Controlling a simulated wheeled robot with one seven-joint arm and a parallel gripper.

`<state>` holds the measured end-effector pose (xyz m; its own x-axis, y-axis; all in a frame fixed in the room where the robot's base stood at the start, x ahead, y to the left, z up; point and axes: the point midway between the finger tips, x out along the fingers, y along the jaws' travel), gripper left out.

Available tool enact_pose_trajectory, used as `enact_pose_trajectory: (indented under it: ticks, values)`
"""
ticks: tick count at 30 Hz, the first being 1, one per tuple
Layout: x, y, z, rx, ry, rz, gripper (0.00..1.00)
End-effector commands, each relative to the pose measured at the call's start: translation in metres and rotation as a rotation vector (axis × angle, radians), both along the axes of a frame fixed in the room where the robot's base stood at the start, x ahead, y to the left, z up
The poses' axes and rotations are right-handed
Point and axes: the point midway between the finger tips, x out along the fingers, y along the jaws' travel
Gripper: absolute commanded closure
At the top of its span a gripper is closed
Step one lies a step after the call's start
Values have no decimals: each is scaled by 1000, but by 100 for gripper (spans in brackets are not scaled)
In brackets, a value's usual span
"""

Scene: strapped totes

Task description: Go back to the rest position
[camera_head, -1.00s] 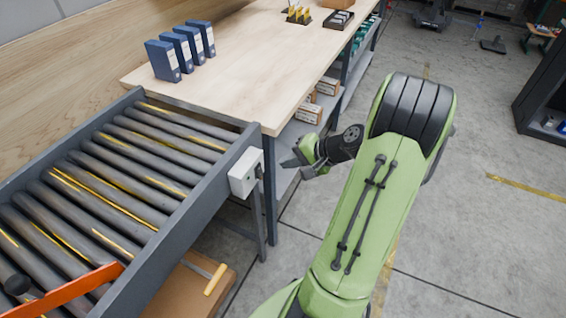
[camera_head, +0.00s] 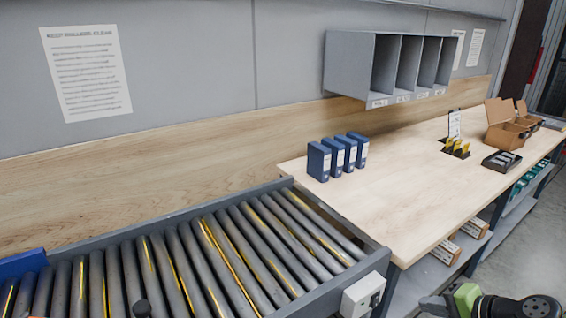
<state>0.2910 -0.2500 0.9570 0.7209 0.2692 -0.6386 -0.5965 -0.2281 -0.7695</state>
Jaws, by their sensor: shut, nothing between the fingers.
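My gripper (camera_head: 432,303) shows only in part at the bottom right edge of the head view, beside the control box at the conveyor's corner. Its grey fingers point left, and nothing shows in them; they are shut. A green part of my wrist and a black joint lie to its right. The rest of my arm is below the picture. No strapped tote is clearly in view.
The roller conveyor (camera_head: 345,258) with a white control box (camera_head: 363,295) ends at a wooden bench (camera_head: 405,195). Blue binders (camera_head: 319,161), a black tray (camera_head: 502,161) and open cartons (camera_head: 503,128) stand on it. A grey pigeonhole shelf (camera_head: 349,62) hangs above.

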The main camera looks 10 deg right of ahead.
Motion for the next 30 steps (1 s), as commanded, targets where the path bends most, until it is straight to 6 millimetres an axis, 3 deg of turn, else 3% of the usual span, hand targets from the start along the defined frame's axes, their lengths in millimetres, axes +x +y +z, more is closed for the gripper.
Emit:
enact_pose_trajectory:
  ticks: [2,5,8,12,15,18,21,30]
  values:
    - [9,20,13,-53,29,71,100]
    - [21,69,40,-192,106,236,100]
    - [19,125,70,-368,176,415,100]
    - [-11,195,113,-627,217,638,100]
    - [-47,230,141,-797,202,763,100]
    - [-81,246,159,-918,162,844,100]
    - [-102,250,166,-979,129,883,100]
    - [-111,250,167,-1001,118,897,100]
